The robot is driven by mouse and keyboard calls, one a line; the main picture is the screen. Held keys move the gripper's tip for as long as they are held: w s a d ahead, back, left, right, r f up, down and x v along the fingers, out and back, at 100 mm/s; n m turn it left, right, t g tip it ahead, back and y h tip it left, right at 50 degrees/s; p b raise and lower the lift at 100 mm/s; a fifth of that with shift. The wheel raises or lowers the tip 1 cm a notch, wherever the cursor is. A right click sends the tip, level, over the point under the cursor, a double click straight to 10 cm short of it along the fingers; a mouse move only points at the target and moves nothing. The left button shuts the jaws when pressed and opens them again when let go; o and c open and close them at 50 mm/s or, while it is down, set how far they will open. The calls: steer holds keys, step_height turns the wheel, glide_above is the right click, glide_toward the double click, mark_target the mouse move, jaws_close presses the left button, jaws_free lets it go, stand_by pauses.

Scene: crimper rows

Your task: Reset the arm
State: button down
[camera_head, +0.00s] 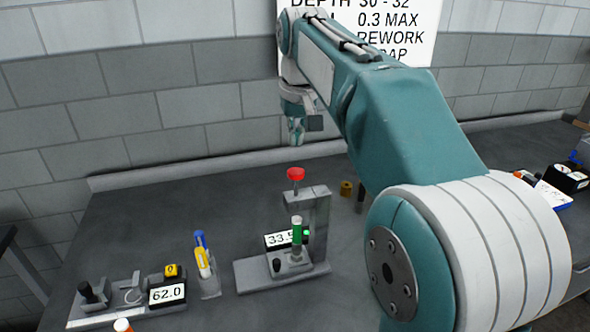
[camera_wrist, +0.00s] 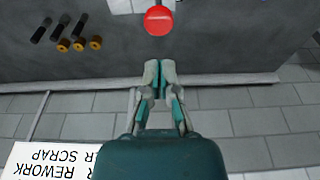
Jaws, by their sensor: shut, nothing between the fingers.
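My teal and grey arm reaches over the bench from the right in the head view. My gripper (camera_head: 297,133) points down, empty, above and behind the red knob of the press. In the wrist view my gripper (camera_wrist: 160,68) has its fingertips together with nothing between them. The red knob (camera_head: 295,174) tops the grey press (camera_head: 318,215), and it also shows in the wrist view (camera_wrist: 158,20), apart from the fingertips.
A gauge reading 62.0 (camera_head: 167,293) and a pen holder (camera_head: 209,286) stand at the left. Small brass and black parts (camera_wrist: 78,45) lie near the back edge. A block wall with a sign (camera_head: 400,30) rises behind. Boxes (camera_head: 567,178) sit far right.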

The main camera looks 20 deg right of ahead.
steer(key=s+a+f+t, duration=0.1)
steer(key=s+f, duration=0.6)
steer(key=s, duration=0.5)
steer(key=s+f+t, duration=0.2)
steer(key=s+f, duration=0.6)
steer(key=s, duration=0.4)
steer(key=shift+s+a, duration=0.4)
steer(key=shift+s+d+f, duration=0.1)
